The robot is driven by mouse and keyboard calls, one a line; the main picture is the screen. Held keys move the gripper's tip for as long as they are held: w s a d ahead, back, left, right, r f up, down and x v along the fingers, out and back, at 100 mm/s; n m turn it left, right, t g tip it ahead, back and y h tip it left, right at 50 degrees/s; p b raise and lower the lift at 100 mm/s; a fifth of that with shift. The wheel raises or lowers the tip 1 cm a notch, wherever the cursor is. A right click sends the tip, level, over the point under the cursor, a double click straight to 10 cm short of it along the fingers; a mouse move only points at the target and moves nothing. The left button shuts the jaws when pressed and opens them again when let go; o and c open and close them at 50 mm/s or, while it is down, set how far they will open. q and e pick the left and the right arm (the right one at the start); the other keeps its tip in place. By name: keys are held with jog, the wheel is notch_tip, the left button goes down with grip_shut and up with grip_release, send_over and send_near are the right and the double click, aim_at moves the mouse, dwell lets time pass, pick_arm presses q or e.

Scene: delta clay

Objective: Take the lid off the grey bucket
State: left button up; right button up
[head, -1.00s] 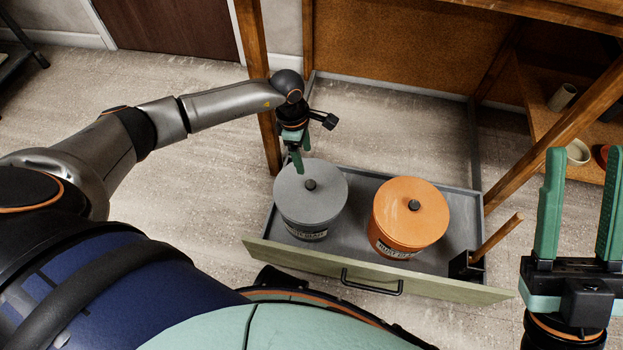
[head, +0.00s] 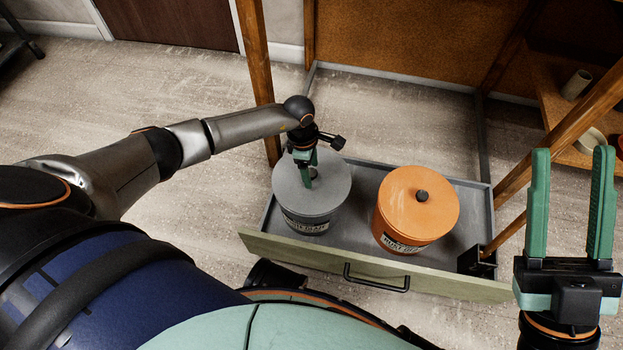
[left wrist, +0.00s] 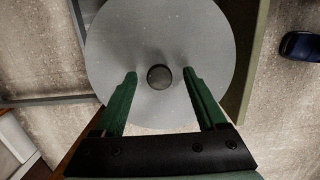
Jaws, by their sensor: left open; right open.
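The grey bucket (head: 306,219) stands upright in the open drawer, with its round grey lid (head: 335,186) on top. The lid's dark knob also shows in the left wrist view (left wrist: 159,77). My left gripper (head: 309,183) points down over the lid. In the left wrist view its green fingers (left wrist: 163,80) are open, one on each side of the knob, with gaps between. I cannot tell how far the tips are above the lid. My right gripper (head: 569,160) is open and empty at the right, away from the buckets.
An orange lidded bucket (head: 400,226) stands to the right in the same drawer (head: 358,190). Wooden posts (head: 258,75) rise behind the drawer. A shelf with cups (head: 577,84) is at the right.

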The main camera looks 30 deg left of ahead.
pick_arm(q)
jog(key=shift+r, duration=0.1)
grip_shut()
dwell(0.5)
